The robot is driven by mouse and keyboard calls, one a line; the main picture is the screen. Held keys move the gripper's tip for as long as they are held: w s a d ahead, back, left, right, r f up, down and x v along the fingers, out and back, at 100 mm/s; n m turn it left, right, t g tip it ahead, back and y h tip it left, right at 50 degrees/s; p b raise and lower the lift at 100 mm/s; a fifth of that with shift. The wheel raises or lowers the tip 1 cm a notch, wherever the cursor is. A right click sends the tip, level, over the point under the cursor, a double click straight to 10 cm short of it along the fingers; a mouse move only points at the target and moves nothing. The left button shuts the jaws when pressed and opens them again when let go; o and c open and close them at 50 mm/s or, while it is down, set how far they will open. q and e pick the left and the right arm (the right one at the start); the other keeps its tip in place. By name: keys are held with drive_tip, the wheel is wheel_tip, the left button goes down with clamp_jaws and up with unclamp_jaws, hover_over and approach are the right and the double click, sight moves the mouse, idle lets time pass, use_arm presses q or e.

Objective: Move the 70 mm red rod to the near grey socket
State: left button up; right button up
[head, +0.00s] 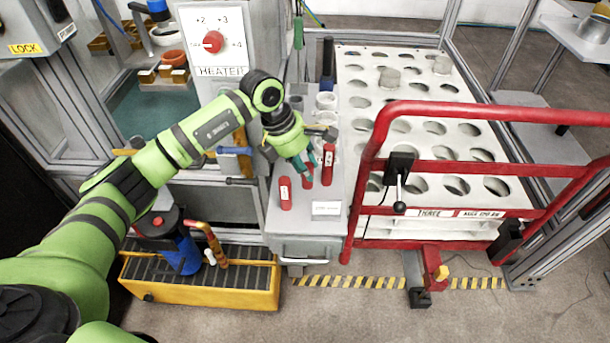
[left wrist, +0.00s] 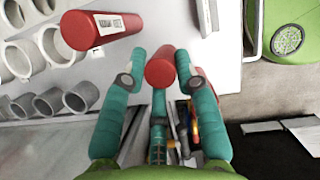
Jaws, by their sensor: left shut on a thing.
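My left gripper (head: 304,167) has its teal fingers shut on a red rod (head: 307,181) over the grey bench. In the left wrist view this rod (left wrist: 160,68) shows end-on between the fingertips. A second red rod (head: 285,193) stands to its left and a third red rod (head: 328,164) to its right. One labelled red rod (left wrist: 100,29) also shows in the left wrist view. Their labels are too small to read. Several grey sockets (head: 326,101) stand behind on the bench, partly hidden by the gripper; grey sockets also show in the left wrist view (left wrist: 52,47). My right gripper is out of view.
A red guard rail (head: 480,108) stands close on the right, before a white rack (head: 455,118) with round holes. A heater panel (head: 215,40) is behind my left arm. A yellow crate (head: 240,287) is below left.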

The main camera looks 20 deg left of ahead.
sight(306, 184)
use_arm(q)
drive_tip(key=shift+f, duration=1.95)
drive_tip(key=shift+f, duration=0.15)
drive_tip(key=o, duration=1.1)
